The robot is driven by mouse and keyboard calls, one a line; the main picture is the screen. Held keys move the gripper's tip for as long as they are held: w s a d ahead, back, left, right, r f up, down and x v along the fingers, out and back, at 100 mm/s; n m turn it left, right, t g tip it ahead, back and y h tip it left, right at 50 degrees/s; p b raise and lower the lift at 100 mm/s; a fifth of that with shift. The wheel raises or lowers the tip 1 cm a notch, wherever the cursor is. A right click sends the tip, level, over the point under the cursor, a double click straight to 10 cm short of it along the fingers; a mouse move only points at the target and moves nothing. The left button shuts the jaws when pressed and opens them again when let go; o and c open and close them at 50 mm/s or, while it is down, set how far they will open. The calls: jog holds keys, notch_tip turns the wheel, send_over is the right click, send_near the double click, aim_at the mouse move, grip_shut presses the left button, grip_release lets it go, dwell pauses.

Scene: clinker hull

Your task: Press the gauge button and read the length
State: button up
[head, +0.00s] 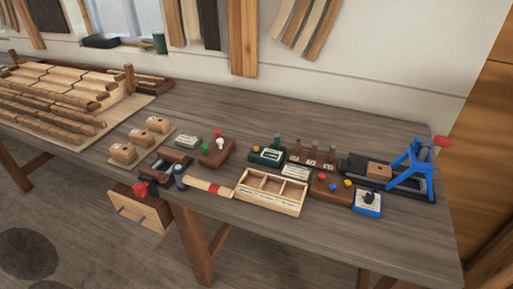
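A green device (267,157) stands near the middle of the bench, with a pale panel on its front and a small orange spot at its upper left. It looks like the gauge, but I cannot be sure. Any digits on its panel are too small to read. Behind and beside it stand several upright brown pieces (317,156) with pale tags. A blue box (367,204) with a black knob on top sits near the front edge at the right. My gripper is not in view.
The bench (235,104) is clear at the back. An open wooden tray (270,194) lies at the front. A blue-framed device (411,170) with a red handle stands right. Wooden blocks (123,153) and a stepped plank model (62,92) are left. A red-handled vise (170,168) is at the front edge.

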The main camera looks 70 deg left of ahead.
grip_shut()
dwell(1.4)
